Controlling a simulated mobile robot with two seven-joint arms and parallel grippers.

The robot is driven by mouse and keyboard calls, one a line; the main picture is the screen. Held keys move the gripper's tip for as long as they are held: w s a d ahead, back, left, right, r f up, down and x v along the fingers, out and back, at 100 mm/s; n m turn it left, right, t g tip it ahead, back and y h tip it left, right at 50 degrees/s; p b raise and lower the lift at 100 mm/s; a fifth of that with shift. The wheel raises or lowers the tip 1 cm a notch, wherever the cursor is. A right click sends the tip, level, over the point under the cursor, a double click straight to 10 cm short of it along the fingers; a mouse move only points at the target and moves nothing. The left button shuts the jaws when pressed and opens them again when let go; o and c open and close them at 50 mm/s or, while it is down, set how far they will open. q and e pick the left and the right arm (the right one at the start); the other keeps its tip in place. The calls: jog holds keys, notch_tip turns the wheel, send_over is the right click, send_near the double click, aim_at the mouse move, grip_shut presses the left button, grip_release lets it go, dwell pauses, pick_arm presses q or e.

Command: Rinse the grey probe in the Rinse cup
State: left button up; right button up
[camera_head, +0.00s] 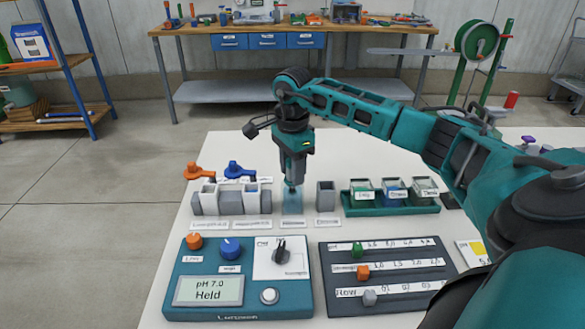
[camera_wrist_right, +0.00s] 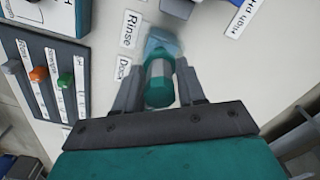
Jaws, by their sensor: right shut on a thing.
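My right gripper (camera_head: 291,184) points down over the Rinse cup (camera_head: 293,204), a clear light-blue vessel in the row on the white table. In the wrist view, its two fingers are shut on the grey probe (camera_wrist_right: 160,70), whose body shows a grey band and teal parts. The Rinse cup also shows in the wrist view (camera_wrist_right: 164,45), just beyond the probe. The probe is roughly upright, its lower end at the cup's mouth. I cannot tell how deep the tip is. The gripper hides most of the probe in the head view. My left gripper is not in view.
A grey dock block (camera_head: 325,196) stands right of the cup. A green tray (camera_head: 390,209) of jars is at right. The meter (camera_head: 238,293) in front reads "pH 7.0 Held".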

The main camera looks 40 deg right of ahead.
jog(key=shift+r, duration=0.55)
jog(key=shift+f, duration=0.15)
jog(key=shift+f+b, duration=0.3)
jog(key=shift+f, duration=0.45)
jog(key=shift+r, duration=0.1)
jog(key=shift+r+p, duration=0.75)
jog(key=shift+r, duration=0.05)
jog(key=shift+f, duration=0.2)
jog(key=shift+f+b, duration=0.5)
jog(key=shift+f, duration=0.15)
